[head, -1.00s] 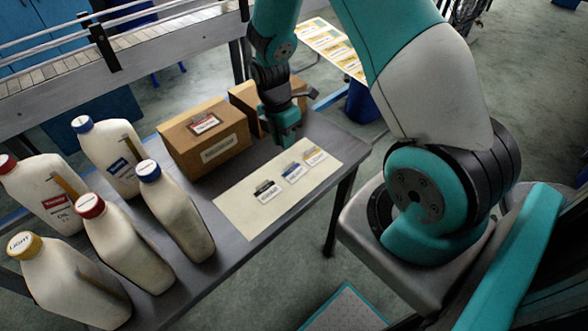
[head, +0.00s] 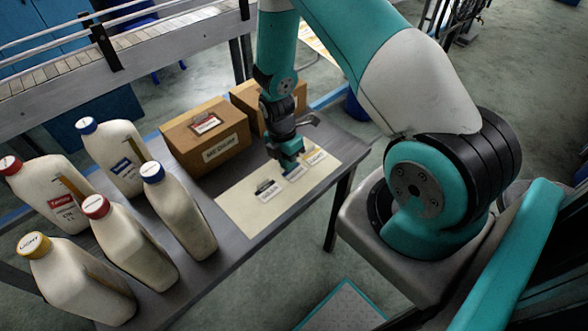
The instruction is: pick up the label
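Several labels lie in a row on a cream sheet (head: 240,206) on the dark table. The label with a dark top (head: 266,190) is on the left, a middle label (head: 296,174) is beside it, and a yellow-topped label (head: 316,157) is on the right. My gripper (head: 290,166) points down just over the middle label and hides its upper part. Whether it touches the label, and whether its fingers are open, I cannot tell.
Several white oil bottles with red, blue and yellow caps, such as the yellow-capped one (head: 75,283), stand at the table's left. A cardboard box (head: 205,138) stands behind the sheet, and another box (head: 250,95) stands behind my arm. The sheet's left part is bare.

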